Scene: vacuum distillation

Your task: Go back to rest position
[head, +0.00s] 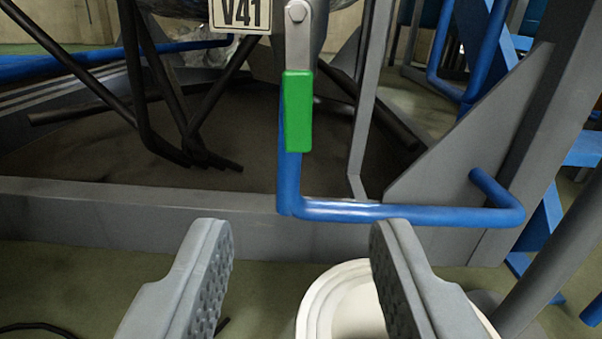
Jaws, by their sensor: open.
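My gripper (302,245) shows at the bottom of the head view, its two grey padded fingers wide apart with nothing between them. A valve lever with a green grip (298,112) hangs straight down in the upper middle, ahead of and above the fingertips. Its metal arm (298,40) is bolted at the top. The fingers appear apart from the lever. A sign reading V41 (240,12) is beside the top of the lever, partly cut off by the frame edge.
A blue pipe (400,213) runs down behind the lever and bends right. A grey frame beam (140,208) crosses behind the fingers. A white round container (345,300) stands low, partly hidden by the right finger. Black tubes (150,100) are at upper left.

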